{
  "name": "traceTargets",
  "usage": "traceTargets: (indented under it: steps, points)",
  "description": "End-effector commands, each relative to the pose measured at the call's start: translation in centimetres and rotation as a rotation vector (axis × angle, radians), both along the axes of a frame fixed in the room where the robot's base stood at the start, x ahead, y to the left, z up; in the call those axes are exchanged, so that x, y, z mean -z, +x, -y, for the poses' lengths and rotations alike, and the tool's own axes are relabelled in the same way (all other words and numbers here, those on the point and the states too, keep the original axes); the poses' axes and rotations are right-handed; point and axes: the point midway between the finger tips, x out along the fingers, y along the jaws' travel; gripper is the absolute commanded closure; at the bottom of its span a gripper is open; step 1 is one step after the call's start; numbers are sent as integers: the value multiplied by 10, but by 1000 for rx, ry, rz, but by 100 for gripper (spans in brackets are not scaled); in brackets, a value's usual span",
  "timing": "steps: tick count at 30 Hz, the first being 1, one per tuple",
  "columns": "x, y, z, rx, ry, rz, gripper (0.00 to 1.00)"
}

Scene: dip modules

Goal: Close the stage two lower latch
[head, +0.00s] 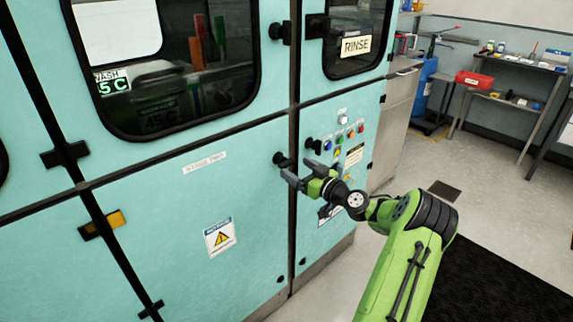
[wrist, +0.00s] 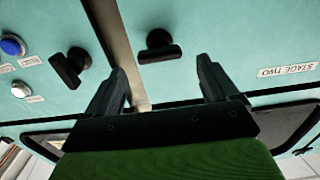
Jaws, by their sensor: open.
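The stage two lower latch (head: 281,158) is a small black handle at the upper right edge of the lower teal door marked STAGE TWO (head: 204,163). In the upside-down wrist view, the latch (wrist: 159,48) has a round pivot and a bar lying nearly level. Its bar stays on the door side of the seam. My gripper (head: 297,169) is open and empty, close to the latch in the head view. In the wrist view, my gripper (wrist: 161,68) has one finger on each side of the latch, which shows just beyond the tips. I cannot tell whether they touch.
Another black latch (wrist: 70,67) sits across the seam, close to one finger, on the panel with coloured buttons (head: 338,138). An upper black latch (head: 281,32) is above. Open floor lies right of the machine.

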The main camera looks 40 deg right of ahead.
Motion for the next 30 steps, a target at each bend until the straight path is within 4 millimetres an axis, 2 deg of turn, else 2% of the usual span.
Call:
traceTargets:
  steps: [3,7,11,17,27,30]
  points:
    - [0,28,-2,-3,-2,2,13]
    - [1,48,-2,-2,-1,0,13]
    - [1,55,-2,0,1,-1,13]
    - [0,55,-2,0,1,-2,13]
    - [0,55,-2,-1,1,-2,63]
    - [0,55,-2,-1,3,-2,64]
